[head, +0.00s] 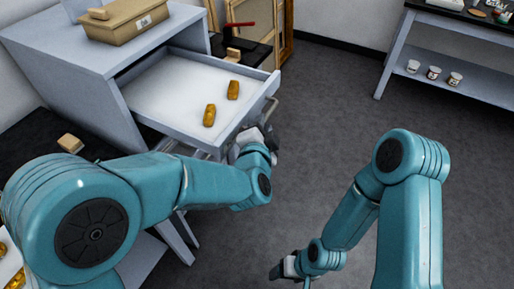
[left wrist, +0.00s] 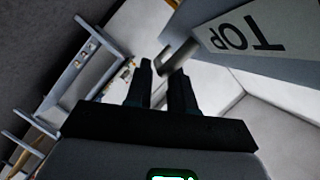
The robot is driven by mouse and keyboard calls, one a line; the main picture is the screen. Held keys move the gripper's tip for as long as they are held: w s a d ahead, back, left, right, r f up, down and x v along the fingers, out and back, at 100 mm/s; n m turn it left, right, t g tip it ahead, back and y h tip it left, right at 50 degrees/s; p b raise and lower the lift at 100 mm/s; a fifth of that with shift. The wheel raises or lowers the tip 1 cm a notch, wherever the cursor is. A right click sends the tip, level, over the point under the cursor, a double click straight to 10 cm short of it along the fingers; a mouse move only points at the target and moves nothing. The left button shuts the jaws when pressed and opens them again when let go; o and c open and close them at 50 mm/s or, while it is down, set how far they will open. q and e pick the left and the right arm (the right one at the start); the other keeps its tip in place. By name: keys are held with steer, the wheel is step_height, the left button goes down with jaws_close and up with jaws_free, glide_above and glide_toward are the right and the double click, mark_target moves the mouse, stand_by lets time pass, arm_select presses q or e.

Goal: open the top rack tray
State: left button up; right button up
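The top rack tray (head: 172,82) stands pulled out from the blue-grey rack (head: 60,62), its white inside showing. Two golden fragments lie in it, one nearer the front (head: 209,115) and one farther back (head: 233,90). A bar handle (head: 270,108) sits on its front. My left gripper (head: 262,136) is just below the handle. In the left wrist view my left gripper (left wrist: 163,70) has its fingers apart, with the handle end (left wrist: 172,56) close to the tips; contact is unclear. The "TOP" label (left wrist: 245,32) is beside it. My right gripper (head: 280,270) is low over the floor, its fingers too small to judge.
A tan labelled box (head: 128,22) stands on the rack. A small tan block (head: 70,143) lies on a dark surface at left. A shelf unit (head: 440,85) with several small cups is at upper right. The grey floor (head: 330,130) between is clear.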

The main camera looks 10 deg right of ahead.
arm_select(q)
steer(key=v, duration=1.2)
steer(key=shift+s+a+b, duration=0.2)
steer(key=shift+s+b, duration=0.1)
steer(key=shift+s, duration=0.05)
steer(key=a+f+n+g+y, duration=0.1)
steer(key=a+f+n+g, duration=0.35)
steer(key=f, duration=0.75)
steer(key=a+f+n+g, duration=0.3)
steer(key=a+f, duration=0.3)
steer(key=f, duration=0.5)
steer(key=s+a+f+n+g, duration=0.3)
steer(key=s+f+n, duration=0.1)
steer(key=s+f, duration=0.3)
steer(key=s+a+f+n+g, duration=0.3)
steer(key=s+f+n+g, duration=0.1)
steer(key=s+f, duration=0.3)
steer(key=shift+s+a+n+h, duration=0.2)
steer(key=shift+s+n+h, duration=0.2)
steer(key=shift+s+n, duration=0.2)
